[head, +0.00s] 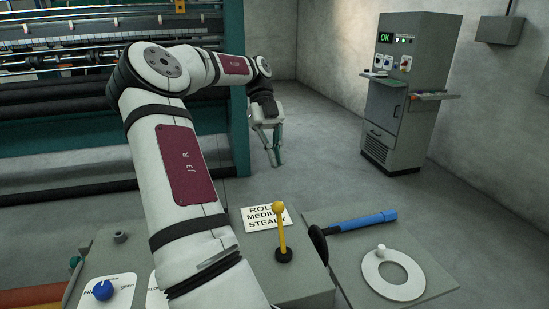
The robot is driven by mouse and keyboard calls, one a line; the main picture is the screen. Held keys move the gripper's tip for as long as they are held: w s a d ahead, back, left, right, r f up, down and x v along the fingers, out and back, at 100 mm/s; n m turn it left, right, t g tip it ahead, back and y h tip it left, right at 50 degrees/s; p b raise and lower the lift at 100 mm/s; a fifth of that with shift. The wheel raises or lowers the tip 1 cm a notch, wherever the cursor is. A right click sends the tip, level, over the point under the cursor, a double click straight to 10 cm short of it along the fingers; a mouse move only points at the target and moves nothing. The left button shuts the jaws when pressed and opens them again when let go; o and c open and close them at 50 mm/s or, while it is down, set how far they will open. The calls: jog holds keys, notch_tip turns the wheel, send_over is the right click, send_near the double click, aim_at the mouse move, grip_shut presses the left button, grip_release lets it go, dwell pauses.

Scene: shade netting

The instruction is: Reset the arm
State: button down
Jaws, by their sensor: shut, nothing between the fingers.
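My arm (178,165) rises from the bottom of the head view, bends at an elbow in the upper left and reaches away to the right. My gripper (277,163) hangs at its end, pointing down over open floor, with its fingers shut and nothing between them. It is well beyond the console and touches nothing that I can see. My arm hides part of the console and of the machine behind it.
Close by, a console (311,280) carries a yellow-topped lever (280,232), a blue knob (103,290), a label card (265,219), a blue-handled tool (362,222) and a white ring (393,274). A large machine (60,150) stands left. A grey cabinet (398,115) stands right. Floor between is clear.

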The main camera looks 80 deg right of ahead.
dwell(0.6)
jog(key=w+a+r+n+t+h, duration=0.1)
jog(key=w+a+n+t+h, duration=0.1)
jog(key=w+a+n, duration=0.7)
jog(key=w+a+r+n+t+h, duration=0.15)
jog(key=w+a+n, duration=0.35)
jog(key=a+n, duration=0.75)
jog(key=s+a+n+t+h, duration=0.2)
jog(key=a+n+t, duration=0.4)
jog(key=a+n, duration=1.5)
jog(key=shift+r+n+h, duration=0.4)
jog(key=shift+n+h, duration=0.35)
jog(key=shift+n, duration=0.9)
